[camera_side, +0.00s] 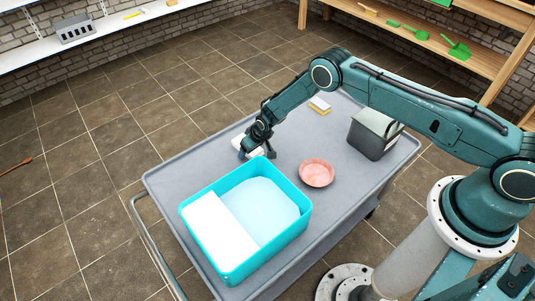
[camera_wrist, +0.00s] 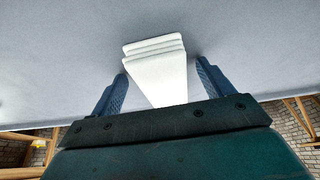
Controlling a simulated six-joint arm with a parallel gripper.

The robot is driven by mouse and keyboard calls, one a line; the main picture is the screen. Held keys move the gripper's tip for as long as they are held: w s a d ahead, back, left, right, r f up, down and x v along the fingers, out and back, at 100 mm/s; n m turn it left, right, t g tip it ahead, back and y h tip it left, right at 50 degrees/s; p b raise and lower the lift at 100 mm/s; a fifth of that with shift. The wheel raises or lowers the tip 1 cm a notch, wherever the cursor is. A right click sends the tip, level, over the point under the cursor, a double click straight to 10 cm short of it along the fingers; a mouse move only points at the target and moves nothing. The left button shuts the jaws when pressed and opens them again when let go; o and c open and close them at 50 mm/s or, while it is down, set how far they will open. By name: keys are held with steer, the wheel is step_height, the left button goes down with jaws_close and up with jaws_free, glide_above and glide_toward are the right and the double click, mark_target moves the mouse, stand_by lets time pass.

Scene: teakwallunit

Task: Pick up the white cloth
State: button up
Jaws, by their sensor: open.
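The white cloth (camera_wrist: 158,70) is a folded stack with several layers, lying on the grey cart top. In the wrist view it sits between the two blue fingers of my gripper (camera_wrist: 160,82), with grey surface showing between it and the right finger. My gripper is open. In the side view my gripper (camera_side: 256,153) is low over the cart, behind the teal tub, and hides most of the cloth (camera_side: 238,141). I cannot tell whether the fingers touch it.
A teal tub (camera_side: 297,222) with a white section and pale blue contents stands at the cart's front. A pink bowl (camera_side: 317,171), a grey container (camera_side: 372,137) and a yellow-and-white sponge (camera_side: 319,105) are on the grey cart (camera_side: 193,162). The back left of its top is clear.

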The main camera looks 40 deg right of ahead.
steer(key=c, duration=1.1)
steer(key=shift+o, duration=0.2)
steer(key=shift+r, duration=0.15)
step_height(320, 180, up, 20)
stand_by(0.6)
